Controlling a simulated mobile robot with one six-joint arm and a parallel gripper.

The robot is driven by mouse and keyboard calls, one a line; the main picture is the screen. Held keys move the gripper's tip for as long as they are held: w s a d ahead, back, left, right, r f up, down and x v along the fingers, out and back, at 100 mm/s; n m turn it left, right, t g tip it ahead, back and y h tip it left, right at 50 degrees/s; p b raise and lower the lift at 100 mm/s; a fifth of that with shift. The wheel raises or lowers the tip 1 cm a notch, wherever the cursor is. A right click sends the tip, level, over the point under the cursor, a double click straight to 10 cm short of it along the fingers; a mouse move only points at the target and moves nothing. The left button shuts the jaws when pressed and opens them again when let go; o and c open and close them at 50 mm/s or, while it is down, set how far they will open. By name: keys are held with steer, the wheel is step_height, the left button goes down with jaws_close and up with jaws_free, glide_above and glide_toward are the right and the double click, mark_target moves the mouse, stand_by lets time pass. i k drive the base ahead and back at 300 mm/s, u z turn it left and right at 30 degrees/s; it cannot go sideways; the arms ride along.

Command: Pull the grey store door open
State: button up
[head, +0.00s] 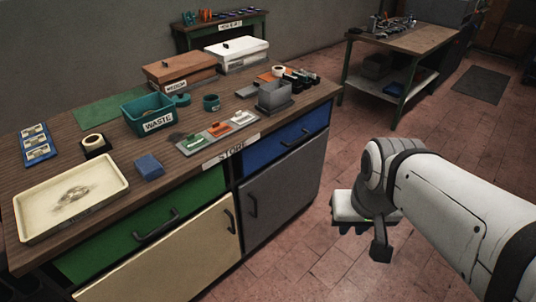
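The grey store door (284,190) is on the right half of the workbench front, below the blue drawer (286,146). It looks closed, flush with the cabinet front. Its dark upright handle (252,198) is near the door's left edge. My gripper (381,245) hangs at the end of my white arm, over the brick floor, to the right of the door and apart from it. Only a dark finger part shows clearly. The wrist hides the rest, so its opening cannot be made out.
A cream door (170,262) and a green drawer (145,222) are left of the grey door. The bench top (135,160) holds a cream tray (70,195), bins and boxes. Brick floor (290,262) is clear before the door. Another bench (412,40) stands at the back right.

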mark_target(270, 197)
steer(key=z, duration=0.05)
steer(key=i, duration=1)
steer(key=z, duration=0.05)
